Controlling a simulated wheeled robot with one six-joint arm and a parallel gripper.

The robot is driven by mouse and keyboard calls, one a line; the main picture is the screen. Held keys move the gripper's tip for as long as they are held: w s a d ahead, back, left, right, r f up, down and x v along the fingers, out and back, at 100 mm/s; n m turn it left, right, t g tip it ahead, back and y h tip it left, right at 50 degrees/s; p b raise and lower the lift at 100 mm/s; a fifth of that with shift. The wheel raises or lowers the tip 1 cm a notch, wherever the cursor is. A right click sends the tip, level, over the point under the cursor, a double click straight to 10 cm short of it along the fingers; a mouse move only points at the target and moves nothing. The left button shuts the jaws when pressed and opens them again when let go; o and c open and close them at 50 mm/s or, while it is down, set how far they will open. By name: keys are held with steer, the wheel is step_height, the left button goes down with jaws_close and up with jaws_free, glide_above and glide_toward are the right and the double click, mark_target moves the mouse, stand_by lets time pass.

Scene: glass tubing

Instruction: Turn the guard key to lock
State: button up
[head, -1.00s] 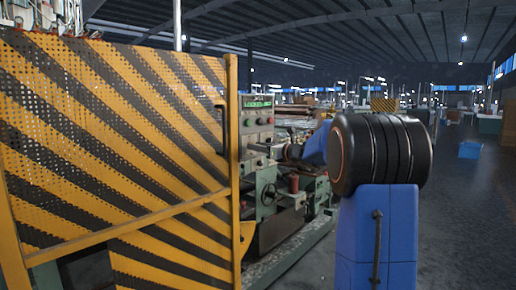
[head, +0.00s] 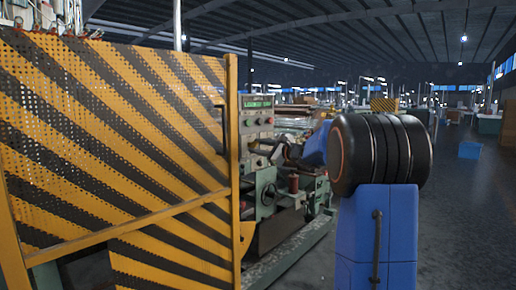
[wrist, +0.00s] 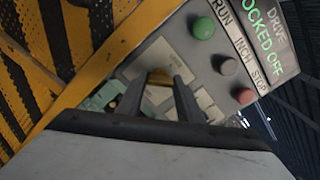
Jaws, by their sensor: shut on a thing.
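The control panel (head: 257,117) stands just right of the striped guard in the head view. In the wrist view the panel (wrist: 205,60) is tilted, with its lit display (wrist: 262,42) reading "DRIVE" and "LOCKED OFF". My gripper (wrist: 160,76) is at the lower part of the panel, shut on the guard key (wrist: 157,95), which shows as a small yellowish patch between the fingers. The fingers hide most of the key and its lock. In the head view my gripper (head: 254,149) reaches the panel from the right; the key is too small to make out there.
The yellow and black guard (head: 120,130) fills the left, its post close beside the panel. Green, grey and red buttons (wrist: 204,28) sit near my gripper. Machine parts (head: 292,185) lie below my arm. Open floor (head: 470,220) is at the right.

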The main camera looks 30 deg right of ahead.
steer(key=shift+n, duration=4.9)
steer(key=shift+f, duration=0.1)
steer(key=o, duration=1.1)
steer(key=v, duration=1.7)
steer(key=shift+s, duration=0.2)
